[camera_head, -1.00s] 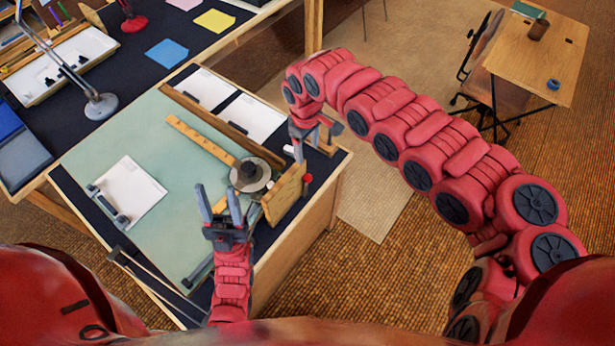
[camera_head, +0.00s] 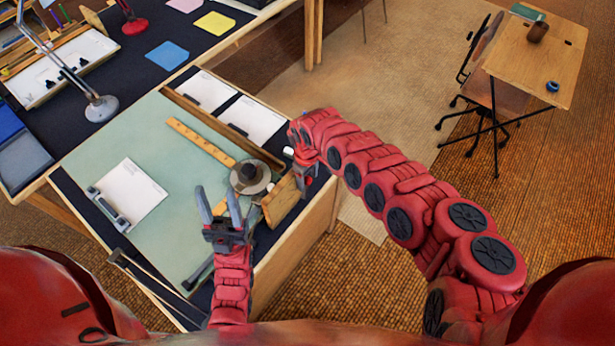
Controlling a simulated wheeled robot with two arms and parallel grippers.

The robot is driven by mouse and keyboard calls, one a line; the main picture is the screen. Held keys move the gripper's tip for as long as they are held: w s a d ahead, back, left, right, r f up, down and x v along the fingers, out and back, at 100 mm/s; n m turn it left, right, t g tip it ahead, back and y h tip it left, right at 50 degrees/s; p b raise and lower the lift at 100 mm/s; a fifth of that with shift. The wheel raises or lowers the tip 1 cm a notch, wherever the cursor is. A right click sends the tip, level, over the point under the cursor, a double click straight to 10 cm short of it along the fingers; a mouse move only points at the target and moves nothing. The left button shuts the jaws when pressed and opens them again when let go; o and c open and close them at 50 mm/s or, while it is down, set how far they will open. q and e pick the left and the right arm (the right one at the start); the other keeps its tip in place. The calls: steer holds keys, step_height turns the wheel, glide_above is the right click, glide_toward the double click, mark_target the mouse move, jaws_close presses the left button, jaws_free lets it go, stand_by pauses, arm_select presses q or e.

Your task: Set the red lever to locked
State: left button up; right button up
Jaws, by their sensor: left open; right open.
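A wooden board (camera_head: 284,203) stands upright at the right edge of the green drafting board (camera_head: 130,235), beside a round grey drafting-machine head (camera_head: 250,177). The small red lever at the board's right end, seen a second ago, is now covered by my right gripper and wrist. My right gripper (camera_head: 302,184) points down at that end of the board. I cannot tell whether it touches the lever. My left gripper (camera_head: 217,204) is open and empty, fingers pointing away from me, over the front right of the drafting board, left of the wooden board.
A wooden ruler (camera_head: 200,142) runs from the round head over the drafting board. A white sheet (camera_head: 135,195) lies at left. A lamp (camera_head: 100,108) stands on the dark desk behind. Floor right of the table is open; a small desk (camera_head: 535,65) stands far right.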

steer(key=shift+c, duration=0.2)
jaws_close()
stand_by(1.2)
